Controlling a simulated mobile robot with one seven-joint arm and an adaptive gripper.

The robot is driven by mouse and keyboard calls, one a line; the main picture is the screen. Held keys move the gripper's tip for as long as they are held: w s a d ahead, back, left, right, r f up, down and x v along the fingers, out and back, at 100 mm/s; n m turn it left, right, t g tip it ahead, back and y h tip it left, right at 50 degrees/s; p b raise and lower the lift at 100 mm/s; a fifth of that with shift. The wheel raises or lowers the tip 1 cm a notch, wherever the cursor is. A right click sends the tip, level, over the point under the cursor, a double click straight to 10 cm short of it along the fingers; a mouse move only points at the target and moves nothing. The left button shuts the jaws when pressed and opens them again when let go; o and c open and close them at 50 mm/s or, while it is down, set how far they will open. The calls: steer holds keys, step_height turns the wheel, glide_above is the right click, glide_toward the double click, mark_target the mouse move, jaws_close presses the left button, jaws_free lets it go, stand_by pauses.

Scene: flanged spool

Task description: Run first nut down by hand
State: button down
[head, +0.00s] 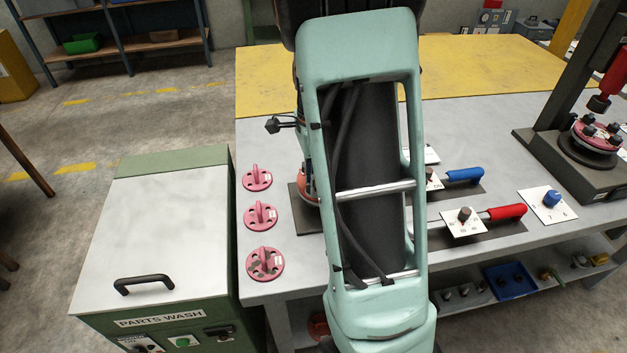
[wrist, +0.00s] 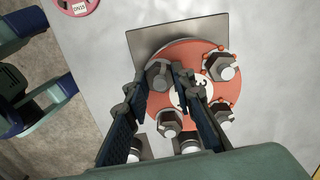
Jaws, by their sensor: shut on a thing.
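An orange-red flange (wrist: 190,52) with a white centre mark lies on a grey plate (wrist: 150,38) in the wrist view. Several hex nuts on studs sit around its face, among them one at the upper right (wrist: 215,62), one at the lower right (wrist: 220,116) and one at the lower left (wrist: 169,124). My gripper (wrist: 160,78) is shut on the upper-left nut (wrist: 158,73), with one finger on either side of it. In the head view my arm hides the gripper and most of the flange; only a red edge (head: 308,186) shows.
Several pink flanges (head: 260,215) lie along the bench's left edge. A press stand (head: 570,168) is at far right. A parts washer (head: 155,225) stands left.

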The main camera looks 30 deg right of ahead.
steer(key=c, duration=1.6)
jaws_free()
step_height(320, 180, up, 12)
steer(key=shift+r, duration=0.1)
